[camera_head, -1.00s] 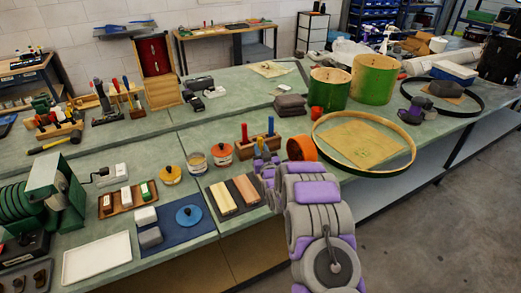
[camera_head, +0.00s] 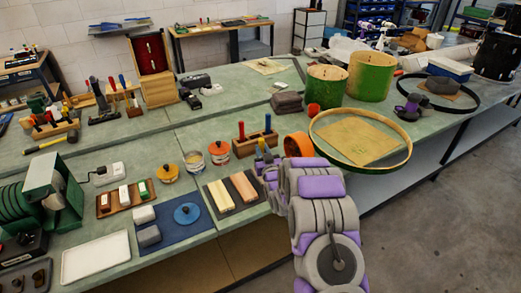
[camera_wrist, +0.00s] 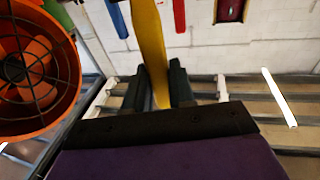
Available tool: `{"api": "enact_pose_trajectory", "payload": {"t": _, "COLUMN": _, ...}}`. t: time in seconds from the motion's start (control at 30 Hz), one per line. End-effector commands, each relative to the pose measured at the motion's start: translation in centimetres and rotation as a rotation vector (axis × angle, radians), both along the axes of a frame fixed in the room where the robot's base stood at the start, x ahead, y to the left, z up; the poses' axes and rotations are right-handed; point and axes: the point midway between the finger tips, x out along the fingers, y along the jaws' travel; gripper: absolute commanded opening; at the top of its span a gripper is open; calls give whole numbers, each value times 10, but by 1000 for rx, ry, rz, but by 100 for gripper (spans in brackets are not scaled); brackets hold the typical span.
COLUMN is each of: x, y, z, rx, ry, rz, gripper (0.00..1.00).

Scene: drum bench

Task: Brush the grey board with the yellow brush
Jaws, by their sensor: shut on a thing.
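The yellow brush is between the fingers of my gripper (camera_wrist: 158,88); its yellow handle (camera_wrist: 151,40) points up in the wrist view. Its lower end is hidden behind my gripper. In the head view my gripper (camera_head: 266,168) is just in front of a wooden holder (camera_head: 246,149) with a red and a blue handle standing in it. I cannot tell whether the brush is clear of the holder. A dark grey board (camera_head: 222,205), seemingly the grey board, lies left of my gripper with a cream bar (camera_head: 220,196) and a tan bar (camera_head: 243,187) on it.
An orange fan (camera_head: 297,147) stands close to the right of my gripper, and large at the left of the wrist view (camera_wrist: 30,70). A wooden hoop (camera_head: 397,163) lies farther right. Several tins stand behind the board; a blue mat (camera_head: 176,231) lies left of it.

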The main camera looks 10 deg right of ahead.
Motion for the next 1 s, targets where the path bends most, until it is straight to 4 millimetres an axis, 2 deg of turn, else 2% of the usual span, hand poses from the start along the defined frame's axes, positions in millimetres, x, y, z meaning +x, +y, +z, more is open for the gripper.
{"api": "enact_pose_trajectory", "payload": {"t": 0.7, "x": -4, "y": -2, "z": -1, "rx": 0, "ry": 1, "rz": -1, "gripper": 8}}
{"api": "enact_pose_trajectory", "payload": {"t": 1.0, "x": -13, "y": -6, "z": -1, "rx": 1, "ry": 3, "rz": -2, "gripper": 7}}
